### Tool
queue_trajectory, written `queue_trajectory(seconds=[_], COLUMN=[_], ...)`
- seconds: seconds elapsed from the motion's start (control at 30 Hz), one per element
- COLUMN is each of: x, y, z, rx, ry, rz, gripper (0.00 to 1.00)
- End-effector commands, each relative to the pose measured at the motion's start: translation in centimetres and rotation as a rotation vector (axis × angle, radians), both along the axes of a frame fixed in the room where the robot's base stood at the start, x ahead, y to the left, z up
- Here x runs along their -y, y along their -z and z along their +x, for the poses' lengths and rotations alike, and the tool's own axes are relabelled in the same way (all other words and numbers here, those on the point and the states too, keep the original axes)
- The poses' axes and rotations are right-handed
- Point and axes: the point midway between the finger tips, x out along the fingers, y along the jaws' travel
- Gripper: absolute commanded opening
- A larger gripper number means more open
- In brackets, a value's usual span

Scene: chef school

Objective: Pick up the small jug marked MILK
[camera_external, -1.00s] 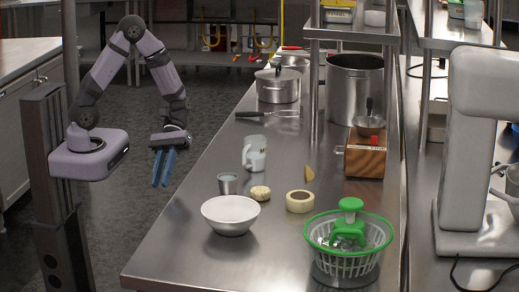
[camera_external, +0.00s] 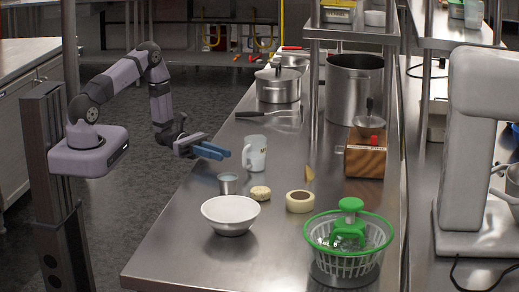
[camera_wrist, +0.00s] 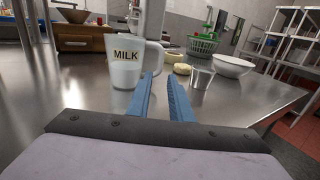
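The small white jug marked MILK (camera_wrist: 125,62) stands upright on the steel counter, its label facing the wrist camera and its handle to the right in that view. In the external view the jug (camera_external: 255,154) is near the counter's left edge. My gripper (camera_external: 226,155) has blue fingers, is level, and points toward the jug from the left, with a small gap between. In the wrist view my gripper (camera_wrist: 161,82) has its two fingers apart with nothing between them. The fingers aim just right of the jug's body, near its handle.
A small metal cup (camera_external: 228,184) stands close in front of the jug.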

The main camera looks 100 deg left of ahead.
Motion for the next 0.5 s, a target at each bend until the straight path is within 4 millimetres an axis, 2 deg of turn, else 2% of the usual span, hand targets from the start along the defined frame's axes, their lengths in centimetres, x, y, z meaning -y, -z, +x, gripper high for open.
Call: queue_trajectory(seconds=[0.3, 0.5], x=[2.3, 2.7], y=[-0.2, 0.0], z=[3.9, 4.7], rx=[-0.001, -0.001], ry=[0.005, 0.002], rz=[0.0, 0.0], gripper=[0.19, 0.19])
